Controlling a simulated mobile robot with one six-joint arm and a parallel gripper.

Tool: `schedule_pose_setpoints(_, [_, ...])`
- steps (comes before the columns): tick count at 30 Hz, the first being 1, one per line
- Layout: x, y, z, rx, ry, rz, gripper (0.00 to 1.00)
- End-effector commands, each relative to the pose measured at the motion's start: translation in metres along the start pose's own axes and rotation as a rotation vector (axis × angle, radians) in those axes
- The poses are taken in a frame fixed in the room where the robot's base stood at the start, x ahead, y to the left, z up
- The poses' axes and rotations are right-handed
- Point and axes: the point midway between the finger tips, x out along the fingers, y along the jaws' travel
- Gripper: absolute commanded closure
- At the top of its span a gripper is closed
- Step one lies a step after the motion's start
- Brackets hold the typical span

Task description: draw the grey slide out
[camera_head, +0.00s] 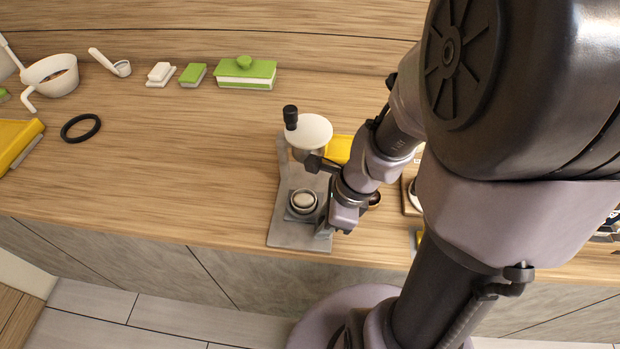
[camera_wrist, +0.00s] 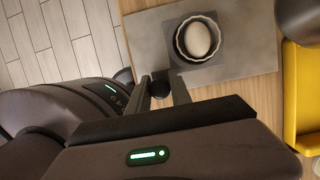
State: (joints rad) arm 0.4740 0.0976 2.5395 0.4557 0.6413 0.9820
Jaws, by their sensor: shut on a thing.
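A grey press-like stand (camera_head: 283,238) with a flat grey base plate is at the front edge of the wooden counter. The grey slide (camera_head: 291,214) lies low on this plate, under the white round top (camera_head: 309,131). It carries a ribbed round cup (camera_head: 303,201) with a pale rounded thing in it. In the wrist view the slide (camera_wrist: 178,58) and cup (camera_wrist: 177,41) show over the plate. My gripper (camera_wrist: 163,88) is shut on a small dark knob (camera_wrist: 160,82) at the slide's near side. In the head view my arm hides most of the gripper and knob.
A black-knobbed lever (camera_head: 290,117) rises by the white top. A yellow thing (camera_head: 338,149) stands close behind my wrist; it also shows in the wrist view (camera_wrist: 302,95). A black ring (camera_head: 80,127) and a green-lidded box (camera_head: 245,73) lie left. The counter between is clear.

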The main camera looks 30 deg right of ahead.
Motion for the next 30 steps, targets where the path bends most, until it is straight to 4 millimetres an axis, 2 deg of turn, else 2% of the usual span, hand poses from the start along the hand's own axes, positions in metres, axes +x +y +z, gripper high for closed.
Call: schedule_pose_setpoints(30, [0.002,0.019,-0.001,-0.003,0.001,0.001,0.94])
